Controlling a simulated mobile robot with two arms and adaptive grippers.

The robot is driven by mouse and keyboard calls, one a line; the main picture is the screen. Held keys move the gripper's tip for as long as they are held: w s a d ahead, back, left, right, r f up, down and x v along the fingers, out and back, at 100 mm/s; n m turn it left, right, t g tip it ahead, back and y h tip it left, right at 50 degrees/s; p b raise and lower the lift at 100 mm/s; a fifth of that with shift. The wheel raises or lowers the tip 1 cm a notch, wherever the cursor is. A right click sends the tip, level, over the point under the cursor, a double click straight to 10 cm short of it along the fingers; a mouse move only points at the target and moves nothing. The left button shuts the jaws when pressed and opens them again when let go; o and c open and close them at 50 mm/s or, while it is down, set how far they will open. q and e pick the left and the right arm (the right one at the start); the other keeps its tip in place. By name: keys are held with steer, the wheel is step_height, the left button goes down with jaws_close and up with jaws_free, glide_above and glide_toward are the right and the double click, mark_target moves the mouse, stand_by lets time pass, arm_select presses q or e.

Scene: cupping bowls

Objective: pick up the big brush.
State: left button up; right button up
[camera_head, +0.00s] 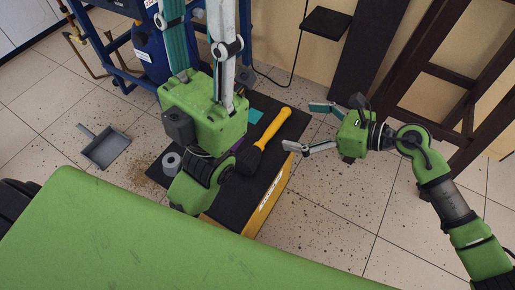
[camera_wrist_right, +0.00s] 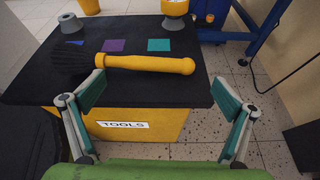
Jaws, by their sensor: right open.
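The big brush has a thick yellow handle (camera_head: 272,128) and black bristles, and lies on the black top of a yellow tool box (camera_head: 265,180). In the right wrist view the brush (camera_wrist_right: 150,63) lies across the picture, handle end to the right, bristles to the left. My right gripper (camera_head: 303,127) is open and empty, just right of the box in the head view. In the wrist view its fingertips (camera_wrist_right: 160,90) are apart, short of the handle and not touching it. My left gripper's fingers (camera_head: 200,45) stand apart and point up; their tips are cut off.
A dustpan (camera_head: 105,148) lies on the speckled floor. A dark wooden frame (camera_head: 460,75) stands at right.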

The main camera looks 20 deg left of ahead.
mark_target(281, 122)
steer(key=b+x, duration=0.2)
steer(key=x, duration=0.3)
steer(key=shift+a+f+b, duration=0.1)
steer(key=shift+a+b, duration=0.1)
steer(key=shift+b, duration=0.1)
steer(key=c, duration=1.2)
